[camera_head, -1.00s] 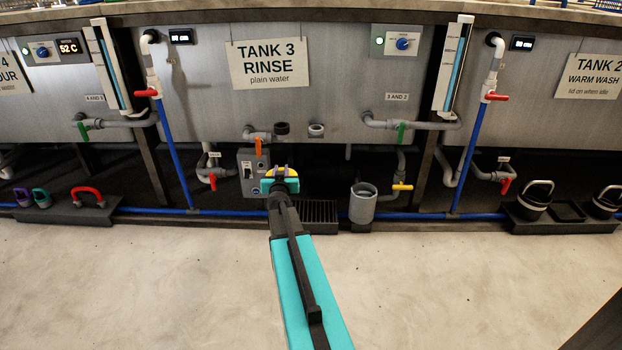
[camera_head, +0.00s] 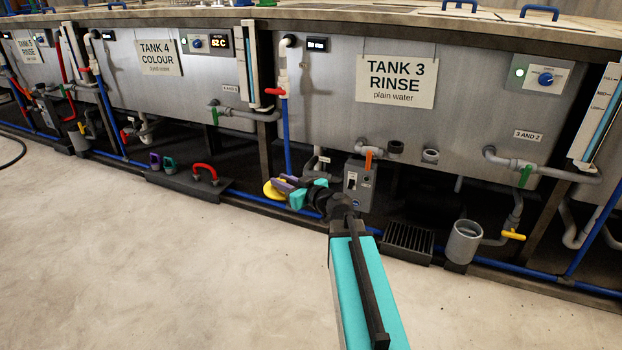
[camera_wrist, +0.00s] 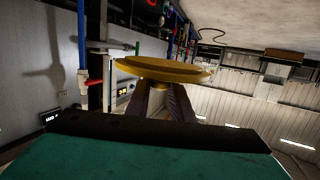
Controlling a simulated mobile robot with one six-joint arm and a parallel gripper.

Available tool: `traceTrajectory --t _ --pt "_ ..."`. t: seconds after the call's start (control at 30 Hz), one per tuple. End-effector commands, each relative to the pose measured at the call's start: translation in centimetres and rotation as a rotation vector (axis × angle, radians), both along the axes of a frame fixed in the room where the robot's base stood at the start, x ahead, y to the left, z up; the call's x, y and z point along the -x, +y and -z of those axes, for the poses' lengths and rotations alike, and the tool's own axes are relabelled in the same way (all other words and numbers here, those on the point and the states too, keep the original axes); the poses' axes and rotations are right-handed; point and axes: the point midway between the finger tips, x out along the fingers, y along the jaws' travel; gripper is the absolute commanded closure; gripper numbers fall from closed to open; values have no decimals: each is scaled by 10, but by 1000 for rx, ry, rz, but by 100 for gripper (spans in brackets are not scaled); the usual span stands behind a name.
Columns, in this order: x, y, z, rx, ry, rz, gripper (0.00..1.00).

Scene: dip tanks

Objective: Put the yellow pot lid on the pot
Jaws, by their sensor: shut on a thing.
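The yellow pot lid (camera_wrist: 165,70) is a round disc with a small knob. In the head view the yellow lid (camera_head: 274,189) shows at the end of my gripper (camera_head: 284,186), held in the air in front of the floor edge below Tank 3. In the wrist view my gripper (camera_wrist: 160,97) is shut on the lid's knob, with the disc beyond the fingertips. The pot it belongs to cannot be made out for certain; a grey open cylinder (camera_head: 463,243) stands on the floor under Tank 3 at the right.
A dark tray (camera_head: 190,190) with a red handle (camera_head: 205,170) and purple and teal pieces lies to the left. A floor grate (camera_head: 407,243), a grey switch box (camera_head: 357,185) and blue pipes run along the tank bases. Open floor (camera_head: 150,270) lies in front.

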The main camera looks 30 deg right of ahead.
Motion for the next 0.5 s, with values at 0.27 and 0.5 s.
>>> traceTrajectory --t 0.27,0.5 --pt "43 88 -18 4 -8 -308 100" --pt "87 139 -26 6 -14 -545 100"
